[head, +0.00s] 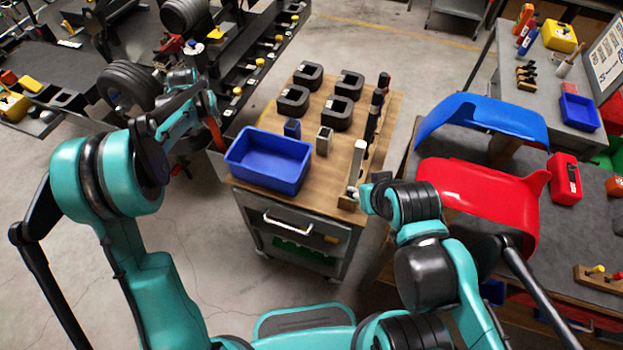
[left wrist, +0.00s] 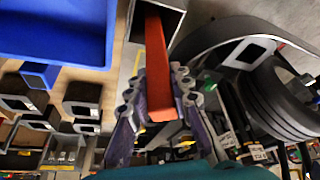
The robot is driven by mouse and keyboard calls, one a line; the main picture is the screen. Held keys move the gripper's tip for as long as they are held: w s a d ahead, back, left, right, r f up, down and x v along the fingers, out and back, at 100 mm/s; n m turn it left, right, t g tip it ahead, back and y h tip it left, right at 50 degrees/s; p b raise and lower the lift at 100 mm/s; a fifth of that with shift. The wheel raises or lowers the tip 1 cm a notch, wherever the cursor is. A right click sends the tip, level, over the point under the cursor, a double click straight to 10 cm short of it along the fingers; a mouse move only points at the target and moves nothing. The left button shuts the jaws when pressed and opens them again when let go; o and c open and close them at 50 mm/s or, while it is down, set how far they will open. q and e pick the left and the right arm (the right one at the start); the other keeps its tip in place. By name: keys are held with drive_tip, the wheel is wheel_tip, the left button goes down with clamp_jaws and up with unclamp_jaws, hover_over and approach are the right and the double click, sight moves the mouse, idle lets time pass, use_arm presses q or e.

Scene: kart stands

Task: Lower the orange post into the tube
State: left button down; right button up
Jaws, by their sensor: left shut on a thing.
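The orange post (head: 215,133) stands nearly upright at the left side of the wooden-topped cart. My left gripper (head: 207,104) is shut on it near its upper part. In the left wrist view the post (left wrist: 157,60) runs from between the fingers (left wrist: 160,108) to the mouth of a square grey tube (left wrist: 176,20). The post's far end overlaps the tube mouth; I cannot tell how far inside it is. In the head view the tube (head: 217,163) is beside the cart, below the post. My right gripper (head: 364,196) is by the cart's right front corner; its fingers are too small to judge.
A blue bin (head: 268,160) sits on the cart's front left, close to the post. Several black blocks (head: 293,101) stand behind it. A tyre (head: 129,84) is to the left of my left gripper. Red (head: 480,190) and blue (head: 482,122) panels lie on the right bench.

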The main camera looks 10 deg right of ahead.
sight(216, 132)
use_arm(q)
drive_tip(key=shift+f+b, duration=1.8)
drive_tip(key=shift+f, duration=0.7)
idle(1.2)
drive_tip(key=c, duration=1.3)
unclamp_jaws()
drive_tip(key=shift+r, duration=0.1)
drive_tip(key=v, duration=1.2)
drive_tip(key=shift+s+d, duration=0.1)
drive_tip(key=s+d+r+t+b, duration=0.1)
drive_tip(key=s, duration=0.8)
drive_tip(key=s+d+r+t+b, duration=0.1)
drive_tip(key=s+r, duration=0.1)
drive_tip(key=s, duration=0.7)
drive_tip(key=shift+t, duration=0.4)
drive_tip(key=s+f, duration=0.2)
drive_tip(key=s, duration=0.2)
drive_tip(key=s+f+b, duration=0.1)
drive_tip(key=s+f, duration=0.2)
drive_tip(key=s, duration=0.2)
drive_tip(key=s+f, duration=0.2)
drive_tip(key=s, duration=0.2)
drive_tip(key=shift+s+d+f+b, duration=0.15)
drive_tip(key=shift+s+d+b, duration=0.2)
